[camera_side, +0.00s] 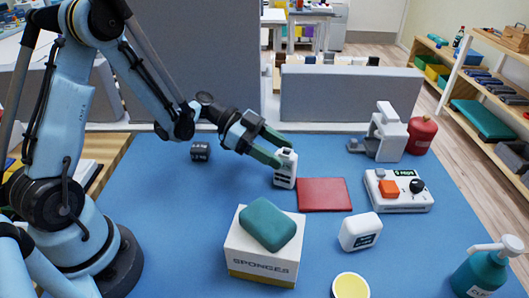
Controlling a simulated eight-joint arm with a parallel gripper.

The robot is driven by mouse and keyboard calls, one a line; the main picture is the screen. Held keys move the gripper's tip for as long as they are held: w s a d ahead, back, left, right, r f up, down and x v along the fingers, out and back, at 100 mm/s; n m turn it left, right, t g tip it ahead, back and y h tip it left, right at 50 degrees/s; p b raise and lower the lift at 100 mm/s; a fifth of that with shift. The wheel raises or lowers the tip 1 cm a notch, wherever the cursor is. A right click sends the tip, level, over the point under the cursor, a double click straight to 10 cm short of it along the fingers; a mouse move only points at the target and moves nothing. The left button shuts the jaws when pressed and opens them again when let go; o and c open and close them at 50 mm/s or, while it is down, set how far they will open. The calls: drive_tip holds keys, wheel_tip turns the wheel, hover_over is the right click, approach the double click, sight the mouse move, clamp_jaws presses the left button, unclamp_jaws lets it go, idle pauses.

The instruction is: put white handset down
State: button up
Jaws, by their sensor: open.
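The white handset (285,172), a small upright white block with dark markings, appears to stand on the blue table top, just left of a flat red pad (323,194). My gripper (282,153) is open, with its green fingers at the handset's upper part. One finger is on the near left side and the other is at the top right. The fingers partly cover the handset, and I cannot tell whether they touch it.
A sponge box (262,259) with a teal sponge (267,224) stands in front. A white rounded box (360,231), a device with a display (398,190), a red container (421,135) and a teal pump bottle (482,273) are to the right.

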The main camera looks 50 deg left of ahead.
sight(296, 162)
drive_tip(key=x, duration=0.4)
drive_tip(key=shift+d+r, duration=0.1)
drive_tip(key=shift+d, duration=0.25)
clamp_jaws()
drive_tip(key=shift+r, duration=0.15)
